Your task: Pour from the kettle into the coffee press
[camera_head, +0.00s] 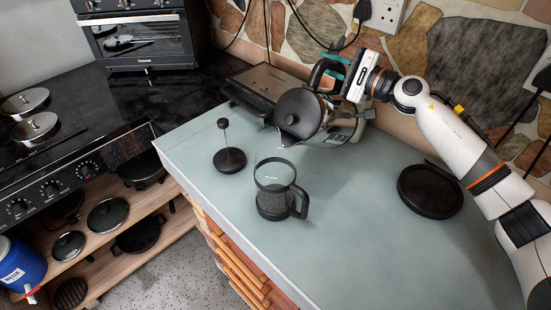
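The kettle (298,114) is dark with a round lid that faces the camera; it looks tilted and shows behind and slightly right of the coffee press. My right gripper (333,70), with teal fingers, is shut around its black handle. The coffee press (274,191) is a dark glass jug standing upright and open-topped on the counter, its handle to the right. Its lid with plunger (229,159) stands apart on the counter to the left. I see no liquid stream. My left gripper is out of view.
The pale green counter (345,240) is clear at the front. A round black base (430,191) lies at right. A grill-like appliance (262,84) stands behind, near the stone wall and socket (384,14). A black stove (75,150) and pan shelves are at left.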

